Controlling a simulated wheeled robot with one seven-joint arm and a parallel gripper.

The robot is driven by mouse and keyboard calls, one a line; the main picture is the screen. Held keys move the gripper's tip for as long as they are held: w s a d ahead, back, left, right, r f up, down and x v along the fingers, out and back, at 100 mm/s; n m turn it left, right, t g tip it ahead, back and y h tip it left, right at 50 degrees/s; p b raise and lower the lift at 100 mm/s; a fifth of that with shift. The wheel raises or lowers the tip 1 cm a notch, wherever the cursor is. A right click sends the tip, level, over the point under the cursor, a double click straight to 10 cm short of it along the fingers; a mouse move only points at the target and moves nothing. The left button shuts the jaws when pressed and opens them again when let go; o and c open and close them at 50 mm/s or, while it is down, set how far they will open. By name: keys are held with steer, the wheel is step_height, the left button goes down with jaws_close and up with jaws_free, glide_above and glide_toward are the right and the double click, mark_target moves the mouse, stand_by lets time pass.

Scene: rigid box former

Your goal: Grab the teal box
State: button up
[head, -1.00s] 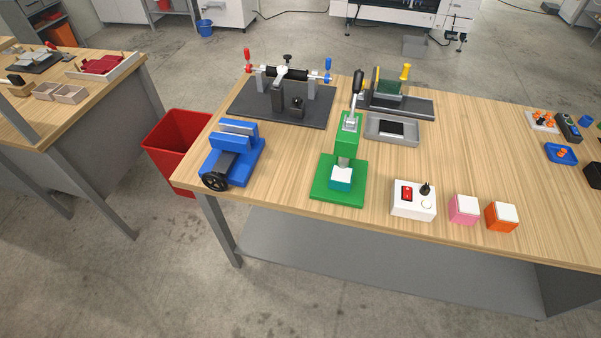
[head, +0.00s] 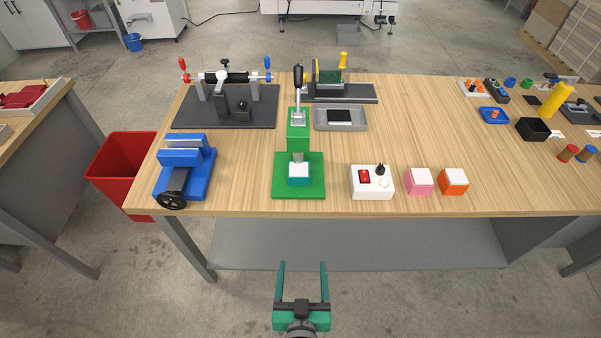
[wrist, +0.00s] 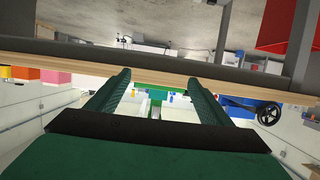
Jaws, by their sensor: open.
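The teal box (head: 299,178) is a small cube with a white top. It sits on the base of the green press (head: 298,130), under the press's ram, near the front edge of the workbench. My gripper (head: 303,266) is open and empty. It is in front of the bench, below the teal box in the head view, with its fingers pointing toward the bench.
The workbench (head: 240,180) has a blue vise (head: 185,165) left of the press. A white control box (head: 372,183), a pink box (head: 419,182) and an orange box (head: 453,182) stand right of it. A grey tray (head: 340,118) is behind. A red bin (head: 122,165) stands on the floor.

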steer(key=w+r, duration=0.4)
steer(key=w, duration=0.7)
glide_toward(299, 171)
steer(key=shift+w+d+f+g, duration=0.1)
steer(key=shift+d+f+g, duration=0.3)
steer(key=x, duration=0.6)
steer(key=shift+w+a+r, duration=0.1)
steer(key=shift+a+x, duration=0.2)
steer(key=shift+x, duration=0.95)
steer(key=shift+a+x, duration=0.2)
steer(key=shift+x, duration=0.9)
steer(key=c, duration=1)
steer(key=shift+w+d, duration=0.1)
steer(key=shift+w, duration=0.05)
steer(key=c, duration=0.3)
